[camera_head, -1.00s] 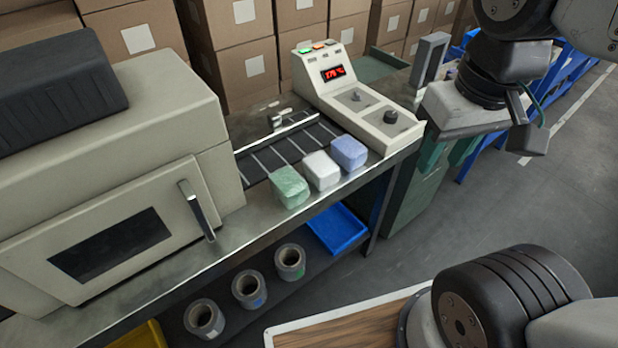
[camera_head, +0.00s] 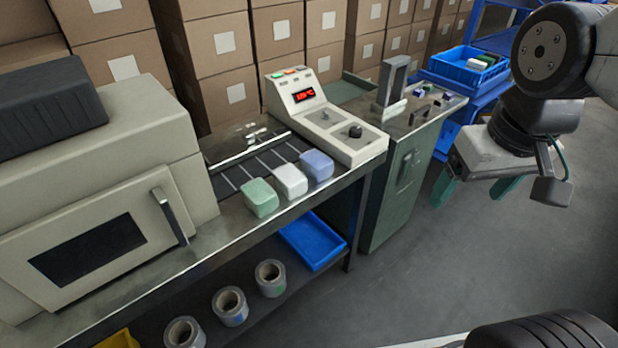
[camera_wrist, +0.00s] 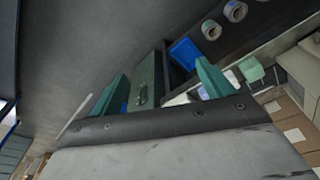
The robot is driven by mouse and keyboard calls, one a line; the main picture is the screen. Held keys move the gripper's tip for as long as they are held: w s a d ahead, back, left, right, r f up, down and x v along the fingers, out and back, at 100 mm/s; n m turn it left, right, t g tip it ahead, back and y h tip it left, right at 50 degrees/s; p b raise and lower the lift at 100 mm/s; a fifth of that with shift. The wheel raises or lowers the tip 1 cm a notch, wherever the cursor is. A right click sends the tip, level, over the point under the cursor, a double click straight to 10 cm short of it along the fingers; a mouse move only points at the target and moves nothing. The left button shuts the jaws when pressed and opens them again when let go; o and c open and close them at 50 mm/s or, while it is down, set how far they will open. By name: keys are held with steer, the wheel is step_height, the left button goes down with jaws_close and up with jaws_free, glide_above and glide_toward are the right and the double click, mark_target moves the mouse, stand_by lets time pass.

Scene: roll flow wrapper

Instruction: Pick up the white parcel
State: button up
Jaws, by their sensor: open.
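The white parcel (camera_head: 290,180) sits on the bench's outfeed between the green parcel (camera_head: 260,197) and the blue parcel (camera_head: 317,165), near the front edge. My gripper (camera_head: 478,190) is open and empty, with green fingers spread, to the right of the bench over the floor. It is well apart from the parcels. In the wrist view my two green fingers (camera_wrist: 160,82) stand wide apart. The green parcel (camera_wrist: 251,70) shows beyond the right finger there; the white parcel is partly hidden by that finger.
A control box (camera_head: 325,125) with a red display stands behind the parcels. The wrapper machine (camera_head: 90,170) is on the left. A green cabinet (camera_head: 395,205) stands right of the bench. A blue tray (camera_head: 312,240) and tape rolls (camera_head: 230,305) lie on the lower shelf.

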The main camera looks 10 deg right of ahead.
mark_target(290, 180)
steer(key=w+a+f+n+t+y, duration=0.15)
steer(key=w+a+f+t, duration=0.35)
steer(key=w, duration=0.6)
steer(key=w+a+f+n+t, duration=0.15)
steer(key=w+a+f, duration=0.25)
steer(key=w+f, duration=0.5)
steer(key=w+a+f+n+t+y, duration=0.1)
steer(key=w+a+f, duration=0.1)
steer(key=a, duration=0.1)
steer(key=w+a+f+t+y, duration=0.1)
steer(key=w+a+f+y, duration=0.1)
steer(key=a+f, duration=0.1)
steer(key=w+a+f+n+t+y, duration=0.1)
steer(key=w+a+f+y, duration=0.1)
steer(key=a, duration=0.3)
steer(key=shift+w+a+f+n, duration=0.1)
steer(key=shift+w+f+n, duration=0.25)
steer(key=shift+f, duration=0.25)
steer(key=shift+a+f, duration=0.3)
steer(key=shift+a, duration=0.15)
steer(key=x, duration=0.7)
steer(key=shift+w+a+f, duration=0.15)
steer(key=shift+a+f, duration=0.05)
steer(key=shift+a, duration=0.05)
steer(key=shift+y, duration=0.25)
steer(key=c, duration=1.2)
